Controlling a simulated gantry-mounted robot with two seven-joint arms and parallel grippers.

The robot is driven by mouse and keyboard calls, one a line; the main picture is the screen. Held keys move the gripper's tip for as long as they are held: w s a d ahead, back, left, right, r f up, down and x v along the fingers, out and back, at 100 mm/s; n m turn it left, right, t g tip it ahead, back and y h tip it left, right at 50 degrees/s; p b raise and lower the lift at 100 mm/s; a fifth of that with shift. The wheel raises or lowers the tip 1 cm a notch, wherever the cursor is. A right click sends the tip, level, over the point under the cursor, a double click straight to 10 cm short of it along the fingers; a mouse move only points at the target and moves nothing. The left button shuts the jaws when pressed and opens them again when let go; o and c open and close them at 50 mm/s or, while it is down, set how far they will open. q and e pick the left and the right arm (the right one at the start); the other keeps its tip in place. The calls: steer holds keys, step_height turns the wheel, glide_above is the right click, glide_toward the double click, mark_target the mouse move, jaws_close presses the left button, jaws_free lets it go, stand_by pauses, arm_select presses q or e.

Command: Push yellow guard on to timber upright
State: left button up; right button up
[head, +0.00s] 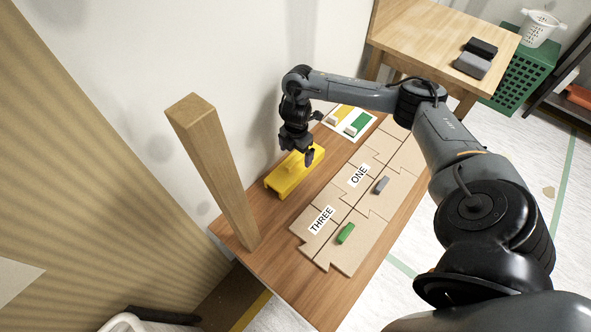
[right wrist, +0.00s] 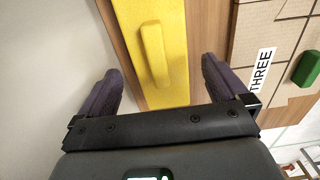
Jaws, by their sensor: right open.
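The yellow guard (head: 285,182) lies on the wooden bench, to the right of the timber upright and apart from it. The timber upright (head: 217,172) stands at the bench's near left end. My right gripper (head: 312,157) is above the guard's far end, with its jaws open. In the right wrist view, the guard (right wrist: 160,50) with its raised yellow handle (right wrist: 154,54) lies ahead, between the lines of the two dark fingers (right wrist: 160,88). The fingers are apart from the handle. The timber upright is not in the right wrist view. My left gripper does not show.
Cardboard panels labelled ONE and THREE (head: 321,221) lie on the bench (head: 265,262) along its right side, with a green block (head: 346,233) and a grey block (head: 381,185) on them. A white card with coloured pieces (head: 350,122) lies at the far end. A wall borders the left.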

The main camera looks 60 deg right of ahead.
mark_target(296, 159)
steer(key=shift+f, duration=0.85)
steer(key=shift+f+b, duration=0.55)
steer(key=shift+b, duration=0.05)
step_height(296, 159, down, 4)
steer(key=b, duration=0.2)
steer(key=shift+w+f+b, duration=0.1)
steer(key=shift+f+b, duration=0.1)
steer(key=shift+b, duration=0.1)
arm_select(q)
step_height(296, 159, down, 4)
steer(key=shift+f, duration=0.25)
arm_select(e)
steer(key=shift+c, duration=0.5)
steer(key=c, duration=0.6)
steer(key=shift+r, duration=0.15)
